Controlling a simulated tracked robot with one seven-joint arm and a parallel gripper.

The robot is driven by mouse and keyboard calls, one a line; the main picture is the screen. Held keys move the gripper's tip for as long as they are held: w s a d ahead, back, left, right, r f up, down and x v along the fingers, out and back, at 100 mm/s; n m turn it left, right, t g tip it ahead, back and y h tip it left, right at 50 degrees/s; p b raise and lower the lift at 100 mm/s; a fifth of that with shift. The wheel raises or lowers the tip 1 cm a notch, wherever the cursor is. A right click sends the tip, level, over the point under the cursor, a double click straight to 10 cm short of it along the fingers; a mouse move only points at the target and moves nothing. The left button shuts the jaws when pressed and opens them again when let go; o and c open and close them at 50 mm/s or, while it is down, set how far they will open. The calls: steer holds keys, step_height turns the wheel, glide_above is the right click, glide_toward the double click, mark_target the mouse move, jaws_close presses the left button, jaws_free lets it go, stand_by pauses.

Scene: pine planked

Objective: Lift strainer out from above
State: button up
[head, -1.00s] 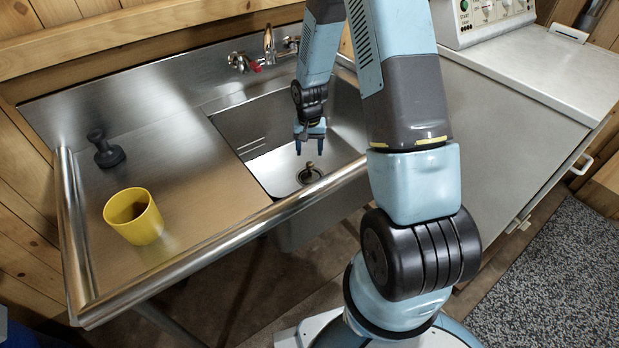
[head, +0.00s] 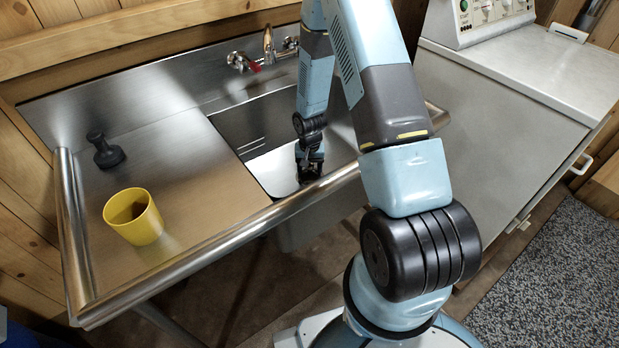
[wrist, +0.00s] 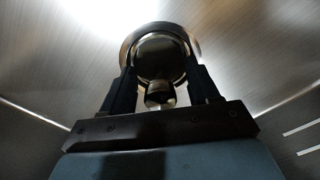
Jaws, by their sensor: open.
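The strainer (wrist: 160,58) sits low in the sink basin (head: 238,130), round and metallic with a small knob (wrist: 160,95) near its middle. My gripper (wrist: 160,88) is down in the basin, open, right over the strainer. In the wrist view its two dark fingers stand one on each side of the knob, with gaps showing between. In the head view my gripper (head: 309,172) hides most of the strainer, and contact with the sink floor cannot be told.
A yellow cup (head: 133,217) and a black stopper-like object (head: 104,150) stand on the drainboard (head: 190,165) at left. The faucet (head: 268,45) rises behind the basin. The sink's rounded front rim (head: 240,226) borders the basin. A white-topped cabinet (head: 540,70) stands at right.

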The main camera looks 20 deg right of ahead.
steer(key=shift+f, duration=0.3)
jaws_close()
stand_by(0.5)
steer(key=shift+r, duration=0.15)
